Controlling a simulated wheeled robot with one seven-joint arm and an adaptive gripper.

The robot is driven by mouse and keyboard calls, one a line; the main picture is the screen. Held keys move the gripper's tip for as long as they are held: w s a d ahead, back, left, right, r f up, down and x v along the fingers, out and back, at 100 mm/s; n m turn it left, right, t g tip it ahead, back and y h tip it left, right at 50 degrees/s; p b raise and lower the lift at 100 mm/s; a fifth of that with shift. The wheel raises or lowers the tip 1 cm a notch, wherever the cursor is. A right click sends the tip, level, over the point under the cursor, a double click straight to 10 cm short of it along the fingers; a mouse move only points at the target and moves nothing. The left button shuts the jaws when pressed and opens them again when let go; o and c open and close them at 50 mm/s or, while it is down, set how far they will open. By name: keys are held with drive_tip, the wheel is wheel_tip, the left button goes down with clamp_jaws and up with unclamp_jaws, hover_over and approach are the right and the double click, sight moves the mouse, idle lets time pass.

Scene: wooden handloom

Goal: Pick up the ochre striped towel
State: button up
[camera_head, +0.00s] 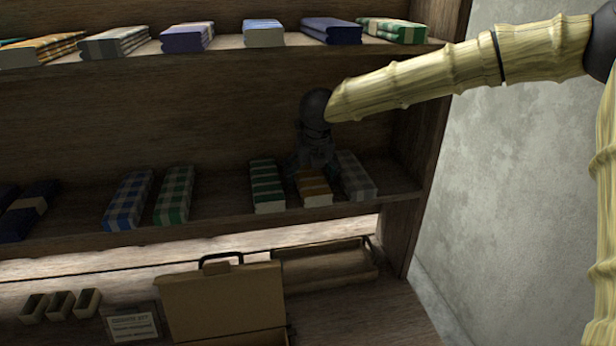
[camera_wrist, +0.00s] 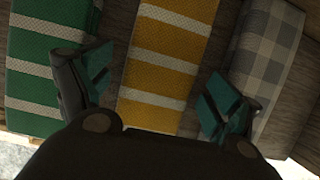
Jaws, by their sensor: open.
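The ochre striped towel (camera_head: 314,189) lies folded on the lower shelf between a green striped towel (camera_head: 266,187) and a grey checked towel (camera_head: 356,178). In the wrist view the ochre striped towel (camera_wrist: 163,62) shows ochre with pale stripes, in the middle between my fingers. My gripper (camera_head: 313,172) is above it. In the wrist view my gripper (camera_wrist: 152,92) is open, with one teal-padded finger on each side of the towel. The left finger overlaps the edge of the green towel (camera_wrist: 45,60) in the picture, the right one lies near the grey towel (camera_wrist: 268,50). Contact cannot be told.
More folded towels lie to the left on the lower shelf (camera_head: 225,203). The upper shelf (camera_head: 235,47) above my gripper holds several folded towels. A side panel (camera_head: 425,130) closes the right end. A box with a handle (camera_head: 222,295) stands below.

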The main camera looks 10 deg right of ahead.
drive_tip(key=c, duration=1.1)
drive_tip(key=shift+c, duration=0.2)
drive_tip(key=shift+r, duration=0.1)
